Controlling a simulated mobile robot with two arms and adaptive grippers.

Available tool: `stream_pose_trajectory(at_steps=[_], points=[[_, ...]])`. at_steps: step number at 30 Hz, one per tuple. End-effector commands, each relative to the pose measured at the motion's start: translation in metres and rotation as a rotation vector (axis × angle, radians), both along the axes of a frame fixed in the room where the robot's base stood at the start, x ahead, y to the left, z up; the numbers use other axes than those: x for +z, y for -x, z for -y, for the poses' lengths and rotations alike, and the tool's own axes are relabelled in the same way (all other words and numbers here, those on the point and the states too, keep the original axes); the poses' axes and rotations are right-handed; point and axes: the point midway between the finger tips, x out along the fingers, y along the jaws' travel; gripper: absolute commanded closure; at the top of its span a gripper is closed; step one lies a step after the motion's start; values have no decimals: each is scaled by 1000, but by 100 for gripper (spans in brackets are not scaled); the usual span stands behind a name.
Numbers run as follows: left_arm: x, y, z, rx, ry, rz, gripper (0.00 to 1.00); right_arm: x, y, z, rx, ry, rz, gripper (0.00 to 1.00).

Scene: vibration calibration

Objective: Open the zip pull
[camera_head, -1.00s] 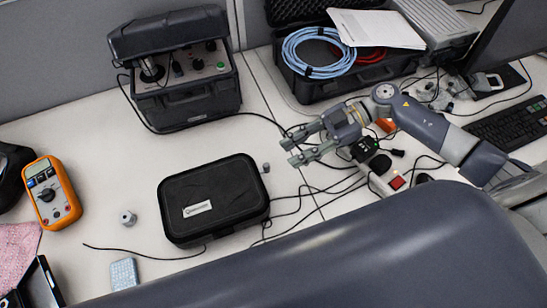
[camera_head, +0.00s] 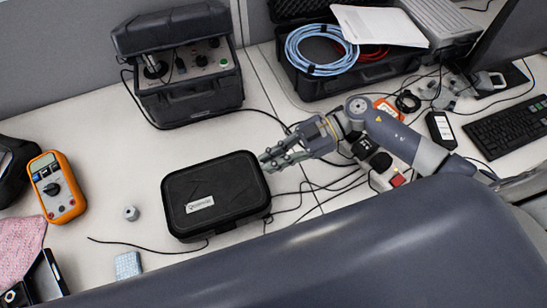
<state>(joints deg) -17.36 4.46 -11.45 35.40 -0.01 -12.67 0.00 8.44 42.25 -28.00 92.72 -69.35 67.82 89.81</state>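A black zip case (camera_head: 213,200) with a white label lies closed on the table in the middle. No zip pull can be clearly made out; the right edge of the case is partly behind my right gripper. My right gripper (camera_head: 266,162) reaches in from the right, its fingertips at the case's upper right edge. Its two fingers look close together, and I cannot tell whether they touch or hold anything. My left gripper is not in view.
A black equipment case (camera_head: 190,98) stands behind, and an open case with blue cable (camera_head: 318,50) at the back right. An orange multimeter (camera_head: 57,187) and a small metal cylinder (camera_head: 130,213) lie left. Cables and a power strip (camera_head: 385,172) lie right.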

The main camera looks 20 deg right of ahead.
Motion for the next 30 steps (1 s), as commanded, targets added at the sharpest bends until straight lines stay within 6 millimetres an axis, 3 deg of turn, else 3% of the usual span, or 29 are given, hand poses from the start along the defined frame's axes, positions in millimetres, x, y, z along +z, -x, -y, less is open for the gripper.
stream_pose_trajectory(at_steps=[6, 15, 23, 24, 26, 30], points=[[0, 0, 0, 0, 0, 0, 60, 0, -3, 0, -1, 0, 1, 100], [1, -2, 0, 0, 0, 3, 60, 0, -24, 0, -1, 1, 2, 100], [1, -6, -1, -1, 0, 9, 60, 0, -24, 0, -1, 1, 0, 100], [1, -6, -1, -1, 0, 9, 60, 0, -24, 0, -1, 1, 0, 80], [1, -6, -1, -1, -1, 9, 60, 0, -24, 0, -1, 1, 0, 68], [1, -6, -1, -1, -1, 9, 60, 0, -24, 0, -1, 1, 0, 68]])
